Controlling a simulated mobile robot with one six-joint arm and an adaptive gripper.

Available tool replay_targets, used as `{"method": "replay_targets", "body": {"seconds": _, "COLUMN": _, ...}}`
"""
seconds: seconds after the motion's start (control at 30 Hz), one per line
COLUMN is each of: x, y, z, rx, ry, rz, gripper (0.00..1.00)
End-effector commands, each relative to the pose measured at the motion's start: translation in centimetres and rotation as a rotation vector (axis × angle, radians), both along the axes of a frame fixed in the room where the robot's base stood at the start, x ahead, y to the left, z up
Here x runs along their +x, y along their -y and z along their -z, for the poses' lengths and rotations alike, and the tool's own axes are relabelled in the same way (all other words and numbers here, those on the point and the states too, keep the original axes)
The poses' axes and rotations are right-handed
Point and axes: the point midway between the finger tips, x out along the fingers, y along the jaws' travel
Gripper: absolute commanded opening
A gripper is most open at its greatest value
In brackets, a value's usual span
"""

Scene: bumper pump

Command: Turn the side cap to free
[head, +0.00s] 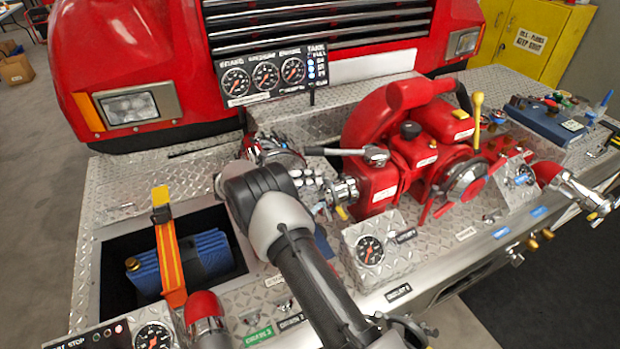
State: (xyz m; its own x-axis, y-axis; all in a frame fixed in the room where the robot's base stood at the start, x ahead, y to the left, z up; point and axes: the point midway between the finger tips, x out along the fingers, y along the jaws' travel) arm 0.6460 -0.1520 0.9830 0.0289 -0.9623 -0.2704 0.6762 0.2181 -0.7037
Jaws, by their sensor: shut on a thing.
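The red pump (405,160) stands on the bumper deck. The side cap (345,189) is a silvery round fitting on the pump's left side, facing my arm. My arm comes up from the bottom of the head view, and its wrist bends to the right toward the cap. My gripper (324,189) is at the cap's left side and shut on it. The wrist hides part of the gripper, and the finger contact is small and hard to make out. How far the cap is turned cannot be told.
A long-handled lever (345,151) lies just above the cap. A gauge box (370,248) stands below it. An open bin with a blue hose (190,262) and orange strap is at left. A three-gauge panel (265,75) stands behind. A blue toolbox (550,120) is at right.

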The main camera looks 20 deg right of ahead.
Motion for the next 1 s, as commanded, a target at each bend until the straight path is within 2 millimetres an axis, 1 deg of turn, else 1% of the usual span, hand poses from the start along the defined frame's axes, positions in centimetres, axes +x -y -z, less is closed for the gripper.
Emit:
{"method": "replay_targets", "body": {"seconds": 0.07, "x": 0.0, "y": 0.0, "z": 0.1, "rx": 0.001, "ry": -0.005, "rz": -0.002, "gripper": 0.0}}
{"method": "replay_targets", "body": {"seconds": 0.1, "x": 0.0, "y": 0.0, "z": 0.1, "rx": 0.001, "ry": -0.004, "rz": -0.002, "gripper": 0.21}}
{"method": "replay_targets", "body": {"seconds": 0.37, "x": 0.0, "y": 0.0, "z": 0.0, "rx": 0.001, "ry": -0.002, "rz": -0.001, "gripper": 0.38}}
{"method": "replay_targets", "body": {"seconds": 0.67, "x": 0.0, "y": -0.1, "z": 0.0, "rx": 0.001, "ry": 0.0, "rz": -0.001, "gripper": 0.38}}
{"method": "replay_targets", "body": {"seconds": 0.77, "x": 0.0, "y": -0.6, "z": -0.2, "rx": 0.001, "ry": 0.001, "rz": -0.002, "gripper": 0.38}}
{"method": "replay_targets", "body": {"seconds": 0.87, "x": 0.0, "y": -2.0, "z": -0.5, "rx": 0.0, "ry": 0.002, "rz": -0.002, "gripper": 0.38}}
{"method": "replay_targets", "body": {"seconds": 1.0, "x": 0.0, "y": -4.9, "z": -1.3, "rx": 0.0, "ry": 0.002, "rz": -0.004, "gripper": 0.38}}
